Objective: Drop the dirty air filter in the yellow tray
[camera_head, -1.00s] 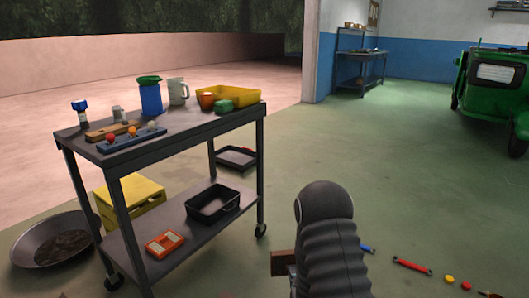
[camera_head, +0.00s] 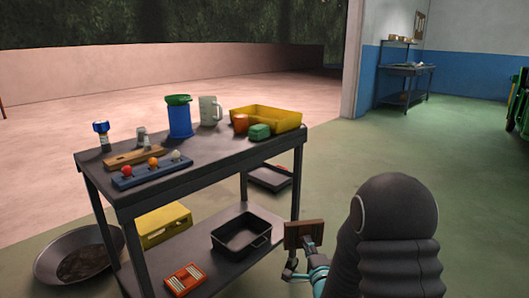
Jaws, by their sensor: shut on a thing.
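The yellow tray (camera_head: 287,119) stands on the far right part of the cart's top, with its open side up. An orange cup (camera_head: 240,124) and a green block-like thing (camera_head: 259,131) are at its near side. My gripper (camera_head: 304,250) is at the lower right of the view, shut on a flat brown panel, which looks like the dirty air filter (camera_head: 302,230). It holds the panel apart from the tray, to the right of the cart and lower in the picture. My dark arm sleeve hides part of the gripper.
The dark two-level cart (camera_head: 165,188) also bears a blue container (camera_head: 179,118), a pale mug (camera_head: 210,110) and small items. Its lower shelf holds a black tray (camera_head: 241,236) and an orange box (camera_head: 184,280). Green floor is free to the right.

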